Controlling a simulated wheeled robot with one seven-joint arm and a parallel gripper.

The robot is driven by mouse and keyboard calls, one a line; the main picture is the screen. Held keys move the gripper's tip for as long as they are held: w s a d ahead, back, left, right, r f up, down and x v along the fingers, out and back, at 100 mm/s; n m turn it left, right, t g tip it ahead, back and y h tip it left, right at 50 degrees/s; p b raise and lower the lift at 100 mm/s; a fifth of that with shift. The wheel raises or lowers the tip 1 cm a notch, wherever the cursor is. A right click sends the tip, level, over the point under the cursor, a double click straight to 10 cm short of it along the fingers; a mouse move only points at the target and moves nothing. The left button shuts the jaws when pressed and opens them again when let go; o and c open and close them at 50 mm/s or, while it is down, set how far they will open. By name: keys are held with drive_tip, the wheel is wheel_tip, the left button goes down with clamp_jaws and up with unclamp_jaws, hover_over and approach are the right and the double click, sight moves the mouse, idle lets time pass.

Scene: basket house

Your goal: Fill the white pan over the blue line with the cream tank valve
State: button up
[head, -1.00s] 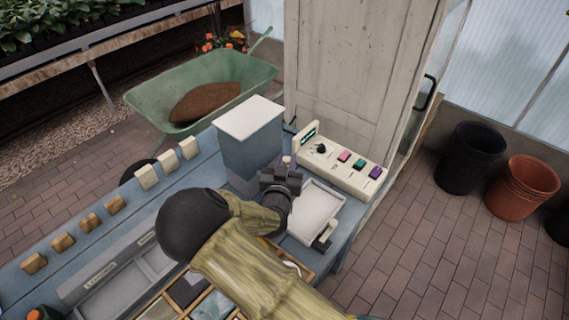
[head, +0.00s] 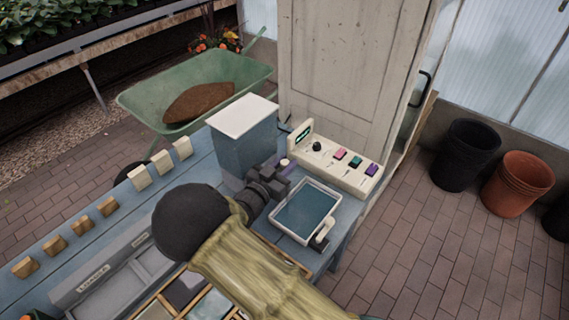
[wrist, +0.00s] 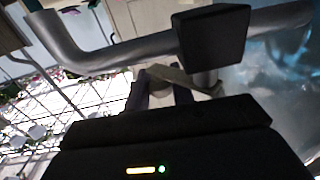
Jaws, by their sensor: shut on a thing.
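The white pan (head: 277,234) sits on the blue bench, in front of the tank, with dark blue-grey liquid covering its floor. The blue line inside it cannot be made out. The blue-grey tank (head: 243,150) with a white lid stands behind and left of the pan. My gripper (head: 279,172) is at the tank's front right side, shut on the cream valve (head: 285,162), whose small cream top shows beside the jaws. In the wrist view the jaws close on the valve (wrist: 172,77) near a grey pipe (wrist: 110,52); much of the valve is hidden.
A cream control panel (head: 346,172) with a knob and coloured buttons stands behind the pan. A small cream-and-black fitting (head: 322,236) is at the pan's right edge. Cream and wooden blocks line the bench's back left. A green wheelbarrow (head: 150,105) stands behind.

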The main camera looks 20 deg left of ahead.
drive_tip(key=shift+r, duration=0.1)
drive_tip(key=o, duration=0.9)
drive_tip(key=shift+o, duration=0.2)
drive_tip(key=shift+s+a, duration=0.15)
drive_tip(key=shift+s, duration=0.15)
drive_tip(key=b+v, duration=0.2)
drive_tip(key=v, duration=1.4)
drive_tip(key=shift+s, duration=0.35)
